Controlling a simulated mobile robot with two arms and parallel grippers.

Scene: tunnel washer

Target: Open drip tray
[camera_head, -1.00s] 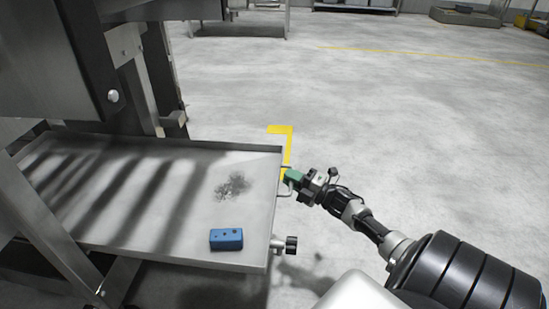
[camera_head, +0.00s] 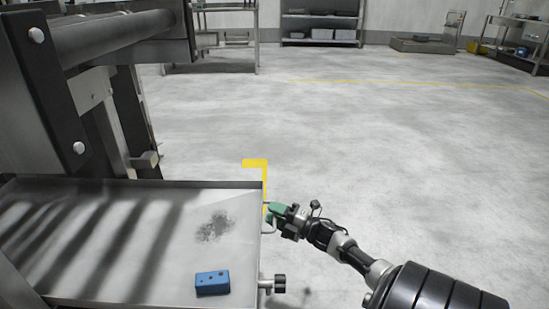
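The drip tray (camera_head: 160,245) is a shallow grey metal pan under the machine frame at the left, standing out from it with its floor in view. A blue block (camera_head: 212,283) and a dark smudge of grit (camera_head: 214,227) lie in it. A wire handle (camera_head: 268,226) is on its right end wall. My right gripper (camera_head: 272,212), with green fingertips, is at this handle; the fingers overlap it in the picture, and whether they are closed around it is too small to tell. My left gripper is not in view.
A dark valve knob (camera_head: 279,284) sticks out below the tray's right end. The machine frame (camera_head: 110,125) stands over the tray's left part. The floor to the right is wide and clear, with a yellow corner mark (camera_head: 256,163). Shelves (camera_head: 320,25) stand far back.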

